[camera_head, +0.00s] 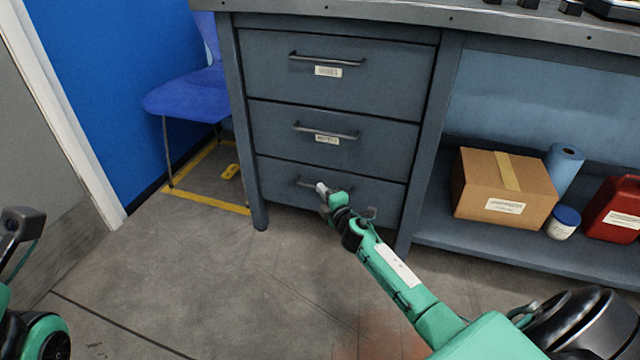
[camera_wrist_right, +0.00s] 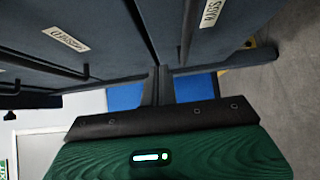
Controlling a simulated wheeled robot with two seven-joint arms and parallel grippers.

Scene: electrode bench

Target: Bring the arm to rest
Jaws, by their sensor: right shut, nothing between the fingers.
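My right arm reaches forward from the lower right in the head view. Its gripper (camera_head: 323,189) is shut and empty, in front of the bottom drawer (camera_head: 385,197). It overlaps that drawer's handle (camera_head: 305,183) in the picture; I cannot tell whether they touch.
All three drawers of the grey bench (camera_head: 340,78) look closed. A blue chair (camera_head: 185,98) stands to the left. The right shelf (camera_head: 500,240) holds a cardboard box (camera_head: 480,190), blue roll (camera_head: 565,165), white tub (camera_head: 563,228) and red canister (camera_head: 610,205). Floor (camera_head: 220,270) left of the arm is clear.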

